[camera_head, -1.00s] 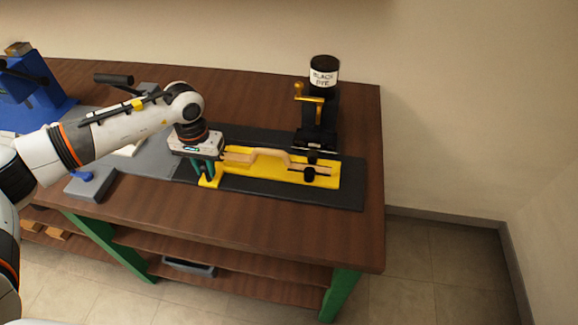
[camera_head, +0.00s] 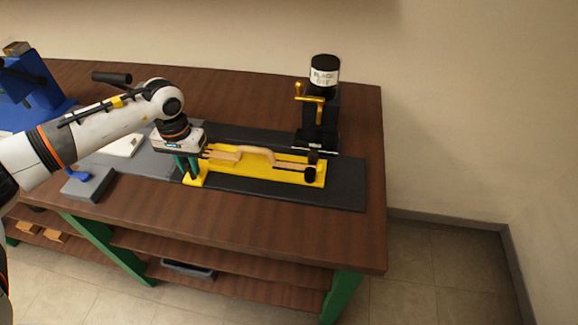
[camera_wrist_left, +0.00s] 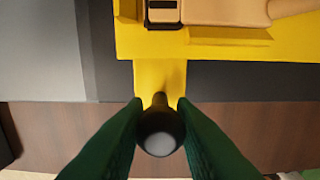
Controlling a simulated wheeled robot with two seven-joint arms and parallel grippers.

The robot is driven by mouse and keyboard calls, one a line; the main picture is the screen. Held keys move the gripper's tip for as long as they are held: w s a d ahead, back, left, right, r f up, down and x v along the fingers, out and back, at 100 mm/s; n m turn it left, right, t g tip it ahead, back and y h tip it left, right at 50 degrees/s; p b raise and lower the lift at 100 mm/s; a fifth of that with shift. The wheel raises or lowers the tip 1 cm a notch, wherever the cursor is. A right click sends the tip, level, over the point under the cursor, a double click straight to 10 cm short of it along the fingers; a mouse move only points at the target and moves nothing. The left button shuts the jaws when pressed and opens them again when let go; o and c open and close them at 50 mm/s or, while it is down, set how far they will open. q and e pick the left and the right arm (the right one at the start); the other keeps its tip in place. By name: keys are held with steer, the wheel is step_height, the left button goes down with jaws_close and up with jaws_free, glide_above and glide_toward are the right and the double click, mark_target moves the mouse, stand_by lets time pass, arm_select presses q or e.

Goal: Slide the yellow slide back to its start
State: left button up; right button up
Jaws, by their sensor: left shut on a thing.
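The yellow slide (camera_head: 301,178) lies on the dark base (camera_head: 345,190) and carries a tan wooden piece (camera_head: 257,154) with black parts at its right end. My left gripper (camera_head: 190,178) is at the slide's left end. In the left wrist view the green fingers of my left gripper (camera_wrist_left: 160,125) are shut on a black round knob (camera_wrist_left: 160,134), which stands on a yellow tab (camera_wrist_left: 158,77) of the slide. My right gripper is not in view.
A black press (camera_head: 320,125) with a gold handle and a "BLACK DYE" jar (camera_head: 324,70) stands behind the base's right part. A grey block (camera_head: 89,184) with a blue piece sits at front left. A blue machine (camera_head: 32,85) is at far left. The table's right front is clear.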

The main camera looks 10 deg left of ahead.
arm_select(q)
steer(key=shift+w+a+b, duration=0.2)
steer(key=shift+a+b, duration=0.5)
steer(key=shift+a, duration=1.5)
steer(key=shift+a+r, duration=0.15)
steer(key=shift+a, duration=0.1)
steer(key=shift+w, duration=0.1)
steer(key=shift+o, duration=0.4)
steer(key=shift+a, duration=0.15)
steer(key=o, duration=0.6)
steer(key=shift+a, duration=0.1)
steer(key=shift+o, duration=0.2)
steer(key=shift+a, duration=0.15)
steer(key=shift+d, duration=0.2)
